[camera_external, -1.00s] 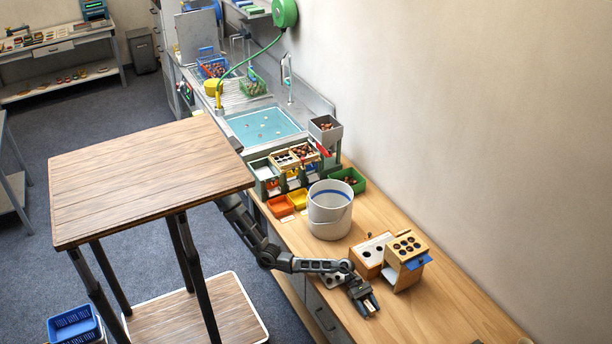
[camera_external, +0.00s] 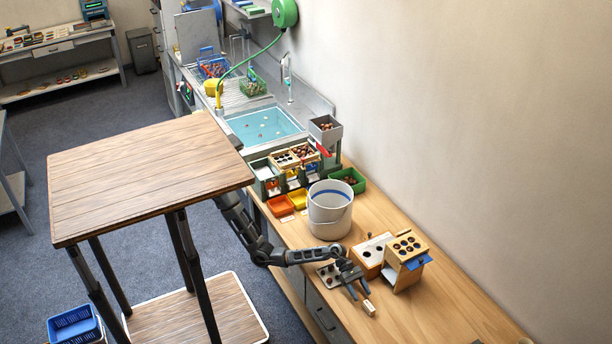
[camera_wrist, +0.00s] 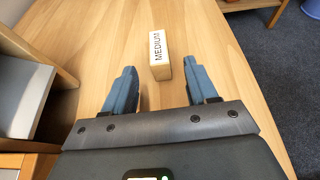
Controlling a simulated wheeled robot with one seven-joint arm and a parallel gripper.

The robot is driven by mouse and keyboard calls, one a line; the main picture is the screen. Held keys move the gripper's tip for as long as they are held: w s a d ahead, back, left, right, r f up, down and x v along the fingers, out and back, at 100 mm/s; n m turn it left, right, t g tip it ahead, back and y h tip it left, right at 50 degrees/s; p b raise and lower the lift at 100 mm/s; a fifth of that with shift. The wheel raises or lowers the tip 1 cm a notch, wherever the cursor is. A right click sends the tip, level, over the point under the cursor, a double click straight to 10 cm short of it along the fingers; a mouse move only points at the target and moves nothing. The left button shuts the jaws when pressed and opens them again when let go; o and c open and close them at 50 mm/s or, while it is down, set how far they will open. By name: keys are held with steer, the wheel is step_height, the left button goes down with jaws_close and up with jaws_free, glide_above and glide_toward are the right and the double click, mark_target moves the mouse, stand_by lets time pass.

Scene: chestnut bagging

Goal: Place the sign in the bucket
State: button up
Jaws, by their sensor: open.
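The sign is a small wooden block (camera_wrist: 160,62) with a white face reading "MEDIUM", lying on the wooden counter. It also shows in the external view (camera_external: 369,308), near the counter's front edge. In the external view my gripper (camera_external: 361,297) is low over the counter beside the sign. The white bucket (camera_external: 330,210) with a blue band stands upright on the counter, behind and left of my gripper. Its inside bottom is hidden.
A wooden box with round holes (camera_external: 404,262) and a lower holed box (camera_external: 371,255) stand close right of my arm.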

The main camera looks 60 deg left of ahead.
step_height(320, 180, up, 10)
steer(key=y+p, duration=0.3)
steer(key=y, duration=0.6)
glide_toward(369, 305)
steer(key=x, duration=0.3)
steer(key=shift+b, duration=0.35)
steer(key=b+x, duration=0.2)
steer(key=x, duration=0.5)
steer(key=shift+d+f, duration=0.2)
steer(key=shift+f, duration=0.1)
